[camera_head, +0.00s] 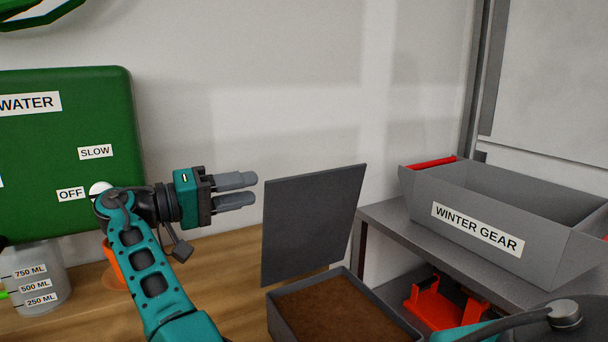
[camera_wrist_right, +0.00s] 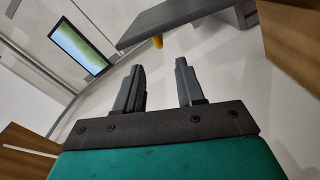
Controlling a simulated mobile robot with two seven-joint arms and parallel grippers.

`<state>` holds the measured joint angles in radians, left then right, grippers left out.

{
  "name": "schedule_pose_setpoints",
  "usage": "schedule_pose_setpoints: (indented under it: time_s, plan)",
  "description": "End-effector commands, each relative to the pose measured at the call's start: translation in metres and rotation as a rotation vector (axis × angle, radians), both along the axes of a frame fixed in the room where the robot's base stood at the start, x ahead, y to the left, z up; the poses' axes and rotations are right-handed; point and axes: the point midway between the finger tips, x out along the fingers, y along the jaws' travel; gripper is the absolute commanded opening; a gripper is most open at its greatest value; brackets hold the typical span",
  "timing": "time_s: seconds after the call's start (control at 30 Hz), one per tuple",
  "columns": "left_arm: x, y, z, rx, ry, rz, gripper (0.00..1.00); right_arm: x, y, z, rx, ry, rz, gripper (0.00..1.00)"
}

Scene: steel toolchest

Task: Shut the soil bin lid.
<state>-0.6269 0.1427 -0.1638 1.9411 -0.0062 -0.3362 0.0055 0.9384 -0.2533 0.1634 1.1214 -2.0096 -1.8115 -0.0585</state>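The soil bin (camera_head: 278,320) is a dark grey box at the bottom middle of the head view, with brown soil (camera_head: 345,308) showing inside. Its lid (camera_head: 312,225) is a flat dark grey panel standing raised, nearly upright, at the bin's back left, so the bin is open. The fingers also show apart in the right wrist view (camera_wrist_right: 160,85).
A grey shelf (camera_head: 385,220) at right carries the WINTER GEAR bin (camera_head: 450,205), with a red-orange holder (camera_head: 440,305) below. An arm part of mine crosses the lower right.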

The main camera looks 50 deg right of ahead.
Motion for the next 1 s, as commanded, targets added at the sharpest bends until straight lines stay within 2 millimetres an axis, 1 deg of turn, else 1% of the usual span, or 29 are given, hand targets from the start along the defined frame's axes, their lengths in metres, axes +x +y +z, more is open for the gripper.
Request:
schedule_pose_setpoints:
  time_s: [0.13,0.27,0.5,0.7,0.83,1.0]
  plan:
    - [0.0,0.0,0.001,0.0,0.001,0.0,1.0,-0.002,-0.007,0.0,0.001,0.001,-0.003,0.38]
    - [0.0,0.0,0.005,0.001,0.001,-0.001,1.0,-0.009,-0.025,0.001,0.002,-0.001,-0.005,0.38]
    - [0.0,0.0,0.012,0.001,0.001,-0.001,1.0,-0.024,-0.074,0.002,0.0,0.0,-0.004,0.38]
    - [0.0,0.0,0.017,0.002,0.001,0.0,1.0,-0.034,-0.106,0.001,0.001,0.001,-0.003,0.38]
    - [0.0,0.001,0.019,0.002,0.001,0.0,1.0,-0.038,-0.117,0.0,0.001,0.001,-0.002,0.38]
    - [0.0,0.001,0.019,0.001,0.0,0.0,1.0,-0.039,-0.123,0.0,0.0,0.0,0.0,0.38]
